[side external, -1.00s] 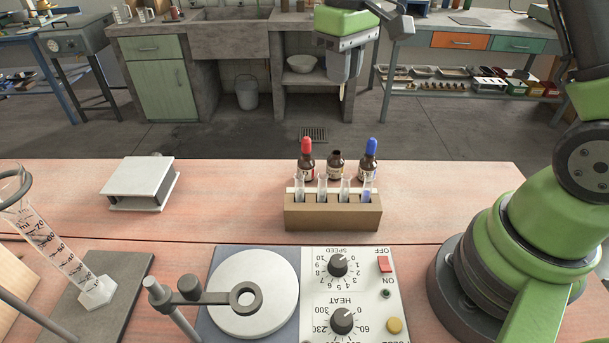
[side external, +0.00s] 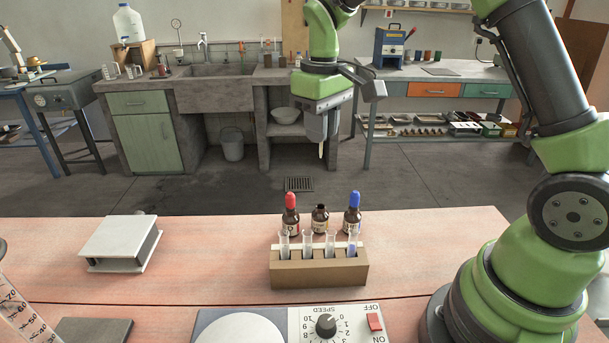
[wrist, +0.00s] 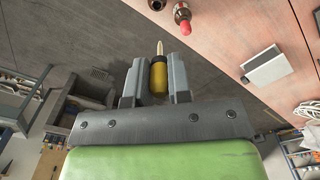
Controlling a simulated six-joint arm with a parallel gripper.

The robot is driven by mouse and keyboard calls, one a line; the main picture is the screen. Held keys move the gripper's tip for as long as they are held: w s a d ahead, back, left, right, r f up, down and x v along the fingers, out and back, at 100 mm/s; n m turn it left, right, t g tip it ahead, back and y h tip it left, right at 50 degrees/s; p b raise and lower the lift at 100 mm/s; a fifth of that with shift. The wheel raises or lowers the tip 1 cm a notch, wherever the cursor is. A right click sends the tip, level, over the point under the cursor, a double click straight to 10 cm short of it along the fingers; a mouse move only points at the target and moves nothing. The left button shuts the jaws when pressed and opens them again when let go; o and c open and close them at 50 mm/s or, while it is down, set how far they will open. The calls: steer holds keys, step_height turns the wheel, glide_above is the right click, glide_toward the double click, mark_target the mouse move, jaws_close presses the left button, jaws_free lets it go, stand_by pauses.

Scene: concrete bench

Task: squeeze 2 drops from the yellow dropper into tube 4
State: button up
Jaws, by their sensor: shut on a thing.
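My gripper (side external: 322,138) is shut on the yellow dropper, high above and behind the bench. In the wrist view the dropper's yellow bulb (wrist: 158,76) sits between the jaws, its pale tip pointing out. In the side view only the tip (side external: 321,152) shows, pointing down. A tan rack (side external: 319,274) on the bench holds a row of clear tubes. The rightmost tube (side external: 352,244) has bluish liquid inside; I read no tube numbers. Behind the rack stands an open brown bottle (side external: 320,220), between a red-capped bottle (side external: 290,214) and a blue-capped bottle (side external: 353,214).
A pale flat box (side external: 122,243) lies on the bench at left. A stirrer hotplate (side external: 290,326) is at the front, with a graduated cylinder (side external: 20,316) at front left. The bench right of the rack is clear up to my arm base.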

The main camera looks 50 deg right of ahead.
mark_target(283, 233)
steer(key=shift+s+a+f+n, duration=0.55)
steer(key=shift+a+f+n, duration=0.4)
steer(key=shift+a, duration=1.15)
steer(key=shift+s+a+f+n, duration=0.5)
steer(key=shift+a+f+n, duration=0.5)
steer(key=shift+a, duration=1.1)
steer(key=shift+s+a+f+n, duration=0.55)
steer(key=shift+a+f+n, duration=0.4)
steer(key=shift+a, duration=1.15)
steer(key=shift+c, duration=0.9)
steer(key=shift+o, duration=1)
